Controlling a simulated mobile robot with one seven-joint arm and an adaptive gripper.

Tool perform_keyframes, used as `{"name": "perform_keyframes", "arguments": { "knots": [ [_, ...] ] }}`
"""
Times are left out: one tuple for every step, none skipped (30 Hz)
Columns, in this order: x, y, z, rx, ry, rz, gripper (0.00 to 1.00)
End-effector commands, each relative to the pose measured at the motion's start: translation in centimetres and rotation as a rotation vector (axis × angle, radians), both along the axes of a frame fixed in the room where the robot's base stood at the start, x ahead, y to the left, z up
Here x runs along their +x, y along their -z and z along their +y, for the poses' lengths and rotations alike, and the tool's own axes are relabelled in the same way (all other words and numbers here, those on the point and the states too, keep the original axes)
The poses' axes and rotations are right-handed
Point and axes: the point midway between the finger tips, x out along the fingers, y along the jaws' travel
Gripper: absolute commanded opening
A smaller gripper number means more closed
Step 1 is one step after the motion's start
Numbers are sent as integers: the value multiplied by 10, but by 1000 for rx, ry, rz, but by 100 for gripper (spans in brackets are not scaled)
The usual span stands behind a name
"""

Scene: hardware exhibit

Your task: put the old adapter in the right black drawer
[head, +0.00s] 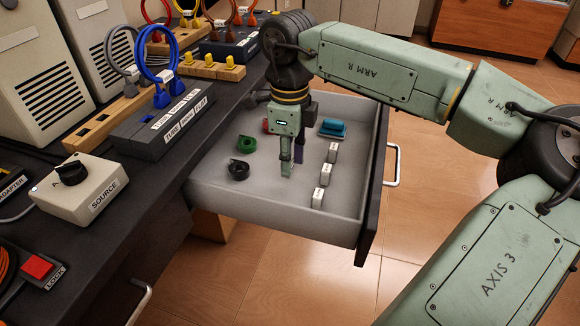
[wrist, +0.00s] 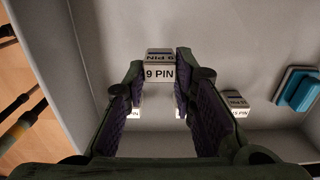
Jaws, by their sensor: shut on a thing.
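My gripper (head: 287,172) points down inside the open drawer (head: 270,208), which has a black front panel and a pale grey inside. In the wrist view my gripper (wrist: 160,78) is shut on a small white block (wrist: 160,73) marked "9 PIN", between the purple-padded fingertips. The head view hides most of this block behind the fingers. I cannot tell if it touches the drawer floor.
The drawer also holds a blue block (head: 332,128), a green ring (head: 246,144), a black ring (head: 238,170) and a partly hidden red thing (head: 266,126). A dark worktop (head: 105,230) with a SOURCE box (head: 80,187) borders it at left. Tiled floor lies right.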

Motion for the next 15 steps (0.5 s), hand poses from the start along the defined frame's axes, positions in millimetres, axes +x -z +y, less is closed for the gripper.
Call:
{"name": "perform_keyframes", "arguments": {
  "knots": [
    [-1,8,0,0,0,4,0],
    [-1,12,0,0,0,4,0],
    [-1,18,0,1,-1,3,0],
    [-1,23,0,0,-1,2,0],
    [-1,26,0,0,-1,3,0],
    [-1,29,0,1,-1,3,0],
    [-1,30,0,1,-1,2,0],
    [0,30,0,1,0,1,0],
    [0,30,0,1,0,1,0],
    [0,30,0,0,0,1,0],
    [0,30,0,0,0,1,0],
    [0,30,0,0,0,1,0],
    [0,30,0,0,0,1,0],
    [0,31,0,0,0,1,0],
    [0,32,0,0,0,1,0]
  ]
}}
